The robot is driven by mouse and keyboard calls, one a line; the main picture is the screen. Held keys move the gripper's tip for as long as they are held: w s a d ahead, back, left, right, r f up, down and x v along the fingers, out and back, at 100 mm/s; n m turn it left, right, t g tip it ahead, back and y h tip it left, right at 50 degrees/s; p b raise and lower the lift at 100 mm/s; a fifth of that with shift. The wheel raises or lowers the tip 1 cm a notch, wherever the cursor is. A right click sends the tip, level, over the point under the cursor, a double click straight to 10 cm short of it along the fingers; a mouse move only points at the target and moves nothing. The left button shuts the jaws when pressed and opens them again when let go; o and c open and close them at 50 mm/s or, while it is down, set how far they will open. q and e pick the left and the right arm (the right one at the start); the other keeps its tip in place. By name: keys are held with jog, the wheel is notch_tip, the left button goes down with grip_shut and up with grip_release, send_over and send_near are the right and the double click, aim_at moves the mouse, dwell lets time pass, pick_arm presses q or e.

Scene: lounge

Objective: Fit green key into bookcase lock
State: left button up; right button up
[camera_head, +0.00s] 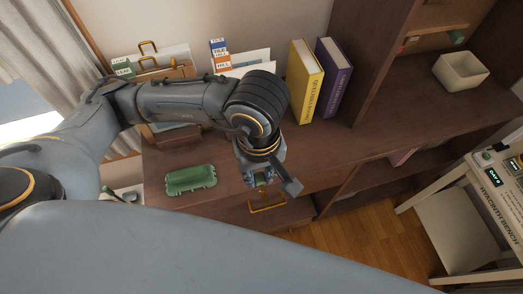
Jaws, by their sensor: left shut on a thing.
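My left arm reaches in from the left, and my left gripper (268,182) points down at the front edge of the bookcase (330,172). It is shut on a small green piece (262,180), which looks like the green key and is mostly hidden between the fingers. Just below it is a drawer front with a brass handle (267,206). I cannot make out the lock; the gripper covers this part of the front. I cannot tell whether the key touches the bookcase. My right gripper is not in view.
A green tray (191,179) lies on the top left of the gripper. A yellow book (303,82) and a purple book (333,77) stand behind. A cream box (460,70) sits at the right. A white bench (490,200) stands at the far right.

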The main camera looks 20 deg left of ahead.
pick_arm(q)
jog(key=w+a+f+p, duration=0.1)
jog(key=w+f, duration=0.1)
jog(key=w, duration=0.1)
jog(key=w+a+f, duration=0.1)
jog(key=w+f, duration=0.2)
jog(key=w+a+f+p, duration=0.1)
jog(key=w+f, duration=0.2)
jog(key=w, duration=0.1)
jog(key=shift+w+a+p, duration=0.1)
jog(key=shift+p, duration=0.2)
notch_tip(320, 180, down, 3)
jog(key=shift+w+f+p, duration=0.1)
jog(key=shift+w+p, duration=0.05)
jog(key=shift+p, duration=0.6)
jog(key=shift+f, duration=0.2)
jog(key=shift+f, duration=0.1)
jog(key=shift+f+b, duration=0.1)
jog(key=shift+b, duration=0.2)
jog(key=o, duration=0.9)
